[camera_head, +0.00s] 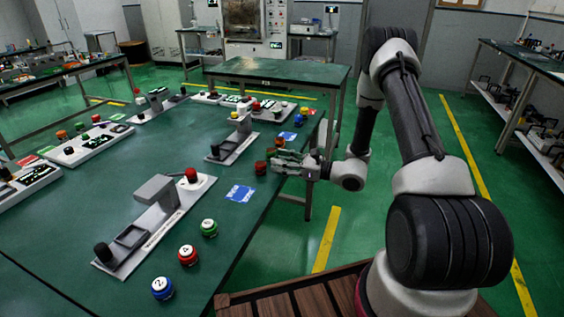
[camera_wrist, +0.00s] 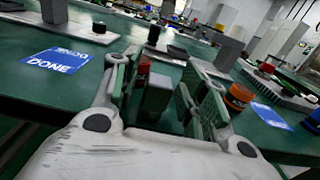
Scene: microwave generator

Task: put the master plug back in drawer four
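My gripper (camera_head: 283,161) reaches over the right edge of the green table (camera_head: 110,170). In the wrist view its two fingers (camera_wrist: 165,95) stand apart. A small grey upright block (camera_wrist: 158,93) shows between them, with space on its right side; I cannot tell whether it touches the left finger. A dark red cylinder (camera_wrist: 143,73) shows just beyond the left finger. In the head view a red cylindrical piece (camera_head: 261,168) stands just left of the fingertips. I cannot tell which piece is the master plug. No numbered drawer is clearly visible.
Blue (camera_head: 162,288), red (camera_head: 188,255) and green (camera_head: 209,228) numbered knobs stand near the front edge. A grey press-like fixture (camera_head: 155,215) is on the table. A blue DONE card (camera_wrist: 57,62) lies left of my gripper; an orange knob (camera_wrist: 238,97) is right.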

